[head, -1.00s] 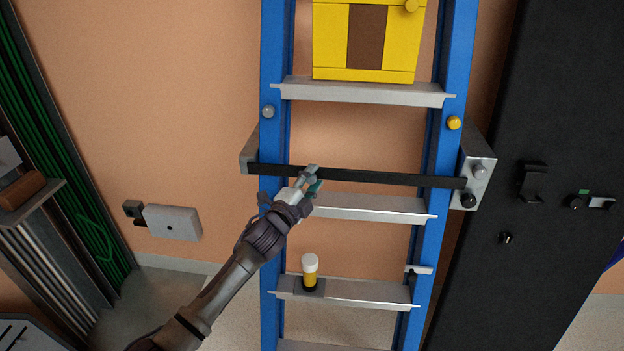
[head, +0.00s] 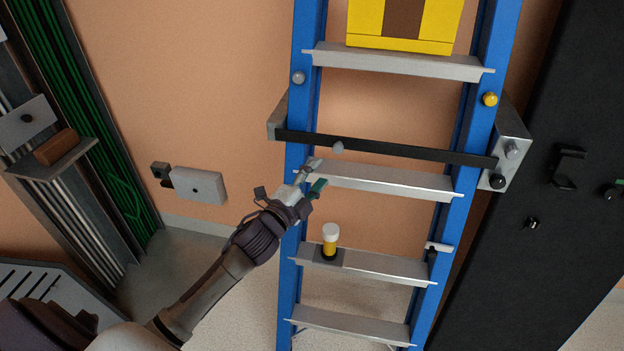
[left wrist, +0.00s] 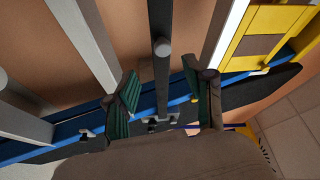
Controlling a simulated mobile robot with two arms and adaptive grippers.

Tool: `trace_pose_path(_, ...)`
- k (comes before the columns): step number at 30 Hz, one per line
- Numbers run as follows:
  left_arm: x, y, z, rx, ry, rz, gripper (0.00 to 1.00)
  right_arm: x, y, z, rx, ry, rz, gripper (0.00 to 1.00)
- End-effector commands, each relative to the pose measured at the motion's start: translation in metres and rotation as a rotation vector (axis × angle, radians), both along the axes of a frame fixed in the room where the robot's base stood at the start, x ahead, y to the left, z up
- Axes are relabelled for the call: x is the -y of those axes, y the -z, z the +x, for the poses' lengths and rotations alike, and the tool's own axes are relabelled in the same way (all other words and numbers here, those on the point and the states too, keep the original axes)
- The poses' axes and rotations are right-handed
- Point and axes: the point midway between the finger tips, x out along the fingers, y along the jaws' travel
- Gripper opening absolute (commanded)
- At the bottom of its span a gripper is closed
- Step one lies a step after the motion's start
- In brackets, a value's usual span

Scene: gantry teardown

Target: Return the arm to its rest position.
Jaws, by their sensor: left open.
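My left arm comes in from the lower left of the head view. Its left gripper (head: 315,178) is open and empty, in front of the blue ladder (head: 300,215), just below the black bar (head: 400,149). A small grey knob (head: 338,147) on the bar shows just above the fingertips, apart from them. In the left wrist view, the two green-padded fingers of the gripper (left wrist: 163,98) are spread wide with nothing between them. The black bar (left wrist: 160,85) runs beyond the gap and the grey knob (left wrist: 162,46) stands on it. My right gripper is not in view.
A yellow box (head: 440,32) stands on an upper rung. A yellow bottle with a white cap (head: 330,243) stands on a lower rung. A grey wall box (head: 198,185) is left of the ladder. A black panel (head: 540,170) is at right. A shelf holds a brown block (head: 56,147).

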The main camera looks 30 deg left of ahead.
Motion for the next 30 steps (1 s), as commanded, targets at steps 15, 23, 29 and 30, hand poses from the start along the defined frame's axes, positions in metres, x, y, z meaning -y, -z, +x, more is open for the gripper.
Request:
trace_pose_path(15,-0.003,0.002,-0.018,0.000,0.000,0.000,0.53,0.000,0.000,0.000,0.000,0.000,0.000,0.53)
trace_pose_path(23,-0.004,0.010,-0.017,-0.018,-0.004,-0.010,0.53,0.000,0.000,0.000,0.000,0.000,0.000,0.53)
trace_pose_path(29,-0.017,0.105,-0.022,-0.215,-0.058,-0.132,0.53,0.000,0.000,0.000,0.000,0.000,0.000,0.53)
trace_pose_path(30,-0.020,0.134,-0.027,-0.275,-0.078,-0.171,0.53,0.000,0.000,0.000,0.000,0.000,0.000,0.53)
